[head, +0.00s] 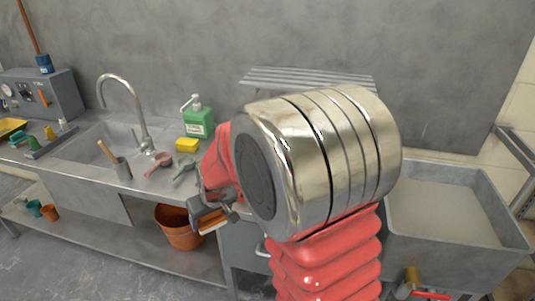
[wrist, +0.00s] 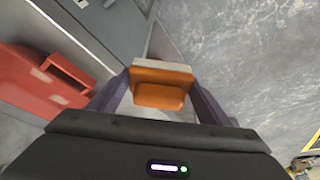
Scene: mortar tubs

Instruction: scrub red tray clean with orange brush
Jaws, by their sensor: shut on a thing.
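My gripper (head: 208,212) is shut on the orange brush (wrist: 162,88), held in front of the bench. In the wrist view the brush sits between both fingers, with its pale bristle edge facing away. In the head view the brush (head: 211,223) shows as a small orange and pale piece under the jaws. A red tray-like thing (wrist: 38,88) with a rectangular opening and pale marks is at the left of the wrist view, apart from the brush. I cannot tell for sure that it is the red tray. In the head view no red tray shows clearly; my arm hides much of the middle.
The bench holds a sink with a tap (head: 140,110), a green bottle (head: 199,120), a yellow sponge (head: 187,145) and a cup with a wooden handle (head: 122,168). An orange bucket (head: 180,230) stands on the lower shelf. A grey basin (head: 450,210) is at the right.

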